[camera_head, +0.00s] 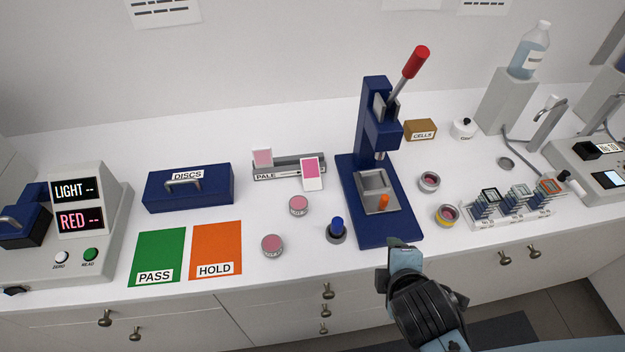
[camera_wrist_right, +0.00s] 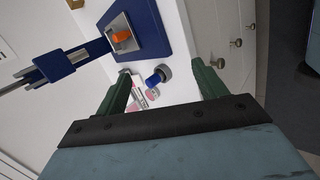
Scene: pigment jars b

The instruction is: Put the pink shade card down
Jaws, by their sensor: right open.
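A white card with a bright pink patch (camera_head: 311,173) stands upright against the right end of the grey rack marked PALE (camera_head: 278,172). A paler pink card (camera_head: 263,158) stands at the rack's left end. My right gripper (camera_head: 405,246) is open and empty, at the counter's front edge below the blue press, well to the right of the cards. In the right wrist view its two fingers (camera_wrist_right: 161,70) are spread apart, with small pink and white items beyond, too small to tell apart. My left gripper is not in view.
Green PASS (camera_head: 158,250) and orange HOLD (camera_head: 217,242) mats lie further left.

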